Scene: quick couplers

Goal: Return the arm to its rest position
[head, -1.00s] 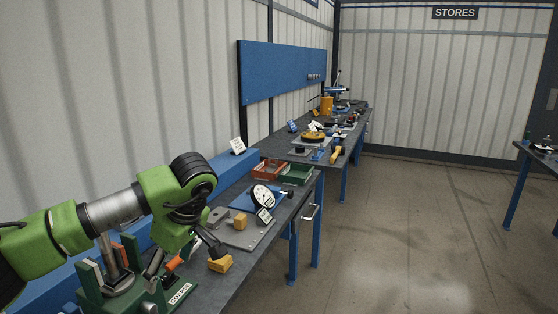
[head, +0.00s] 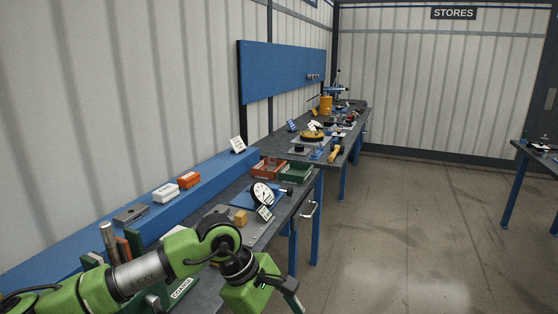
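My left arm (head: 150,272) comes in from the lower left, green with grey bands, and crosses the near end of the workbench. Its wrist is bent downward at the bottom middle. My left gripper (head: 292,298) is partly in view at the bottom edge, with a grey finger part showing beside the green wrist housing. It is in front of the bench's edge in the picture. The rest of its fingers is hidden or out of frame, so I cannot tell if it is open or holds anything. My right gripper is not in view.
A green rack (head: 182,290) with a "COARSE" label is partly behind the arm. A grey plate (head: 262,228) with a yellow block (head: 240,217), a dial gauge (head: 262,194) and red and green trays (head: 296,173) are on the bench.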

